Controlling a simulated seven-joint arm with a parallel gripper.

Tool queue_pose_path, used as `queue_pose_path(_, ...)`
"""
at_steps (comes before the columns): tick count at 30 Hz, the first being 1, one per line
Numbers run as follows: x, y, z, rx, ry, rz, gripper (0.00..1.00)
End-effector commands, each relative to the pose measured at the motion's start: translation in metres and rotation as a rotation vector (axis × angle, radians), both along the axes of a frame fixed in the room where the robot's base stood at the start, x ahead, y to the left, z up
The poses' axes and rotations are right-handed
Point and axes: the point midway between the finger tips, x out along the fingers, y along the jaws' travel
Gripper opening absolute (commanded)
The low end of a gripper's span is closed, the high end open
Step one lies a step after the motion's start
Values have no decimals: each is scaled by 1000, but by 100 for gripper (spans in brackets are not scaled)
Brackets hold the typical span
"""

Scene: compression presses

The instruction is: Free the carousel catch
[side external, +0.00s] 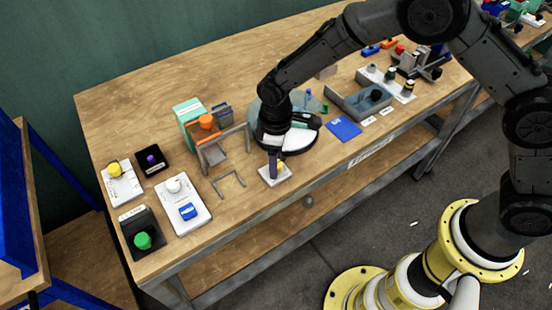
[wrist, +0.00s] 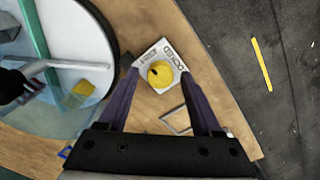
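The carousel (side external: 301,137) is a round pale platform with a black rim. It fills the left of the wrist view (wrist: 112,45). Beside it a small white plate (wrist: 146,56) with black lettering carries a round yellow knob (wrist: 161,75) with a dark mark on its left. I take this to be the catch. In the side view the plate (side external: 275,180) lies near the table's front edge, partly hidden by my gripper (side external: 273,165). In the wrist view my gripper (wrist: 159,80) is open, its purple fingers on either side of the knob, with visible gaps.
A grey metal frame (wrist: 176,121) lies near the plate. A white panel with a blue switch (side external: 188,211), a black box with a green button (side external: 142,240) and a grey open bin (side external: 352,103) stand on the table. A blue plate (side external: 343,128) lies right of the carousel.

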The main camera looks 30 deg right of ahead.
Motion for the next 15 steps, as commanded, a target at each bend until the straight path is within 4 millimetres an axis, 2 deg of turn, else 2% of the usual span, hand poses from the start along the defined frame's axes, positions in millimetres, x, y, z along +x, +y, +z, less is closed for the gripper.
queue_pose_path(10,0,0,1,0,1,-2,71)
queue_pose_path(15,1,0,19,1,-3,-2,71)
